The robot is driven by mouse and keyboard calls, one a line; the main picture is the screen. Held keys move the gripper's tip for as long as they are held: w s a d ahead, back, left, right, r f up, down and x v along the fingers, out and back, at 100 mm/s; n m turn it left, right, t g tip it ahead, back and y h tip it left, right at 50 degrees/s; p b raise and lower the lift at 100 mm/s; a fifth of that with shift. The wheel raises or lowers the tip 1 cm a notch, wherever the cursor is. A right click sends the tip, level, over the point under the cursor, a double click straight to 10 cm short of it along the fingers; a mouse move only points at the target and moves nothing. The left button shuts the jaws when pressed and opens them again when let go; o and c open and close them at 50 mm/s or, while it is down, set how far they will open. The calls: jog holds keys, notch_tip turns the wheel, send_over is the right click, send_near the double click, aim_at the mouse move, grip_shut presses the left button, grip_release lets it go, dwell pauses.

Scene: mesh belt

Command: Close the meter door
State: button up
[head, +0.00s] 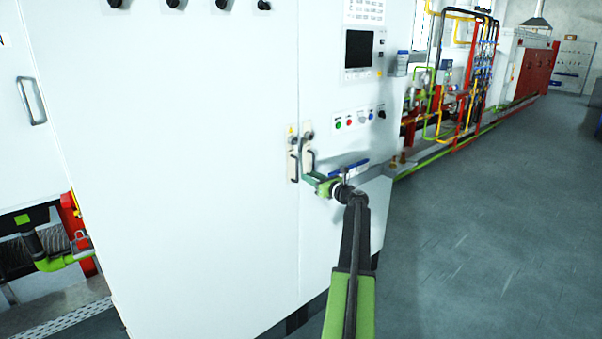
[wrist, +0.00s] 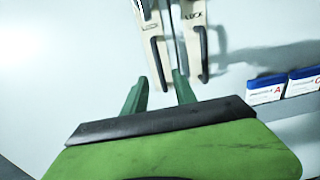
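The tall white cabinet has a left door panel (head: 200,170) and a right door panel (head: 335,75) with a screen and buttons. They meet at a vertical seam, and a thin dark line shows there in the wrist view. I cannot tell whether a door stands slightly ajar. A dark left handle (head: 294,166) (wrist: 158,62) and right handle (head: 309,158) (wrist: 204,55) flank the seam on beige plates. My gripper (head: 312,178) (wrist: 160,82) is just below the handles, its green fingers apart. The left handle's lower end appears between the fingertips in the wrist view; contact is unclear.
A small shelf with blue-and-white boxes (head: 356,166) (wrist: 267,83) is fixed to the right panel beside my gripper. Coloured pipework (head: 460,85) stands at the back right. Green pipe and red parts (head: 75,228) are at the left. The grey floor (head: 480,230) at right is clear.

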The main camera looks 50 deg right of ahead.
jog(key=s+a, duration=0.1)
jog(key=s, duration=0.6)
jog(key=shift+s+a, duration=0.2)
jog(key=shift+s, duration=0.2)
